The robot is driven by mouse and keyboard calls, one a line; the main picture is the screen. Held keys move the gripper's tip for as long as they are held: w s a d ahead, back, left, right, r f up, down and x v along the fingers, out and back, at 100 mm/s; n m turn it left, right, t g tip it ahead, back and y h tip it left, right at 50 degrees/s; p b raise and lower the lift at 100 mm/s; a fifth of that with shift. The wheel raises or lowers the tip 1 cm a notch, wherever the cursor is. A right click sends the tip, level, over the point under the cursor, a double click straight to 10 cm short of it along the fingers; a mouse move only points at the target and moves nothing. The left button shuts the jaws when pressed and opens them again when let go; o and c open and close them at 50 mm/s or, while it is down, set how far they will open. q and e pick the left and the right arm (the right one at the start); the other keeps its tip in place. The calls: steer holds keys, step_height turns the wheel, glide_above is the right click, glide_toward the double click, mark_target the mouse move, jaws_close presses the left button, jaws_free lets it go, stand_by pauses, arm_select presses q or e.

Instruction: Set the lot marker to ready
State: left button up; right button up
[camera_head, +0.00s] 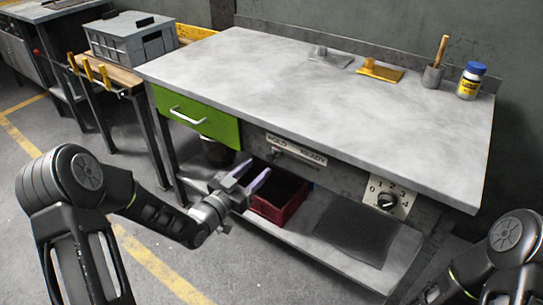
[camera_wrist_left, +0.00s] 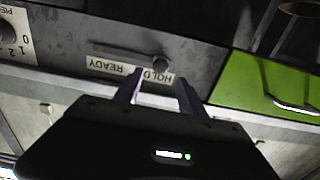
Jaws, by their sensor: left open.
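The lot marker (camera_head: 278,154) is a small dark knob on a slot in the front of the workbench, under a label strip (camera_head: 297,149) reading HOLD and READY. The knob sits at the HOLD end. In the left wrist view, which is upside down, the knob (camera_wrist_left: 160,64) is beside the word HOLD, with the slot running toward READY. My left gripper (camera_head: 252,175) is open and empty, in front of and below the knob. In the left wrist view its fingertips (camera_wrist_left: 158,86) are spread just short of the HOLD label. My right gripper is out of view.
A green drawer (camera_head: 197,118) with a handle is left of the marker. A dial plate (camera_head: 389,197) numbered from 0 is to the right. A red crate (camera_head: 280,197) and dark mat (camera_head: 356,238) lie on the lower shelf. The bench top (camera_head: 300,95) overhangs above.

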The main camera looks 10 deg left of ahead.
mark_target(270, 158)
arm_select(q)
steer(key=x, duration=0.7)
steer(key=shift+w+d, duration=0.15)
steer(key=shift+w, duration=0.2)
steer(key=shift+c, duration=0.5)
jaws_close()
stand_by(0.6)
